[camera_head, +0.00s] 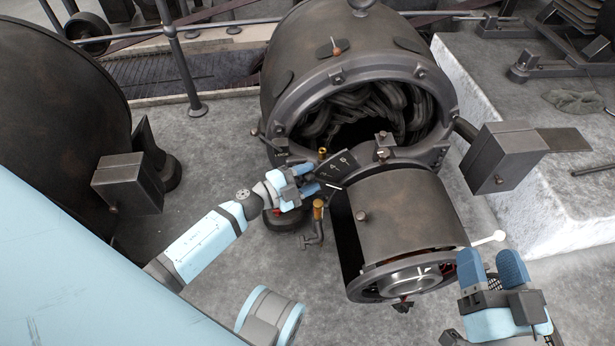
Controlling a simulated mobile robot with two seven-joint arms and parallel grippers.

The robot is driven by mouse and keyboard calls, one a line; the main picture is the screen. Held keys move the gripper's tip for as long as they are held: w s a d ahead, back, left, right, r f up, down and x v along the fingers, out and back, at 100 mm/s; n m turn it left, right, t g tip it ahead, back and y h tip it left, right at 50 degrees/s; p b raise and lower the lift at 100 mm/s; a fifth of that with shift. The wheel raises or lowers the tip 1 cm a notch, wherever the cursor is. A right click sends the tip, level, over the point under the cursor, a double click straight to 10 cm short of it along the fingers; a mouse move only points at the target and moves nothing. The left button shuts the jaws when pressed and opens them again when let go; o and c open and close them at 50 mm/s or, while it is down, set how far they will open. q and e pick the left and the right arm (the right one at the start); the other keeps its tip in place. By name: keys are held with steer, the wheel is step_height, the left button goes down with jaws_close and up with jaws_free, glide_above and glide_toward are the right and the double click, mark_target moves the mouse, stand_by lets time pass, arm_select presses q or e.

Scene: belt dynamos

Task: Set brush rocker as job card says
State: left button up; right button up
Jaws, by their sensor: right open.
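The dynamo (285,75) stands in the middle, its dark coiled windings showing in the open end. A black scale plate (327,172) with white numerals, partly hidden and hard to read, sits at its lower left. A white pointer mark (328,185) shows by the plate. A brass-topped upright fitting (318,208) stands just below. My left gripper (309,180) is beside the plate, its blue fingers apart, with nothing clearly between them. My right gripper (490,264) is open and empty, right of the brown cylindrical housing (400,215). I cannot make out a job card.
Grey block-shaped boxes flank the dynamo, at left (128,182) and right (502,157). A pale stone plinth (560,195) stands at right. A railing post (180,60) rises at the back left.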

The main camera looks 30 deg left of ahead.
mark_target(313, 174)
arm_select(q)
steer(key=shift+r, duration=0.1)
jaws_close()
steer(key=shift+w+r+p, duration=0.1)
steer(key=shift+r+p, duration=0.1)
steer(key=shift+p, duration=0.15)
steer(key=p, duration=0.1)
steer(key=r+p, duration=0.1)
steer(key=p, duration=0.1)
steer(key=shift+w+d+r, duration=0.15)
steer(key=shift+w+r, duration=0.05)
steer(key=shift+r, duration=0.05)
steer(key=p, duration=0.1)
steer(key=r+p, duration=0.1)
steer(key=shift+w+d+y+p, duration=0.25)
steer(key=shift+y+p, duration=0.05)
steer(key=shift+p, duration=0.1)
steer(key=w+d+r+g+p, duration=0.1)
steer(key=p, duration=0.3)
steer(key=shift+y, duration=0.3)
steer(key=shift+f, duration=0.15)
arm_select(e)
steer(key=s+d+f+g+h, duration=0.2)
steer(key=d+f+g+h, duration=0.2)
steer(key=f, duration=0.3)
steer(key=shift+s+d+m+h, duration=0.3)
steer(key=shift+d+m+h, duration=0.1)
steer(key=shift+d, duration=0.5)
steer(key=shift+f, duration=0.1)
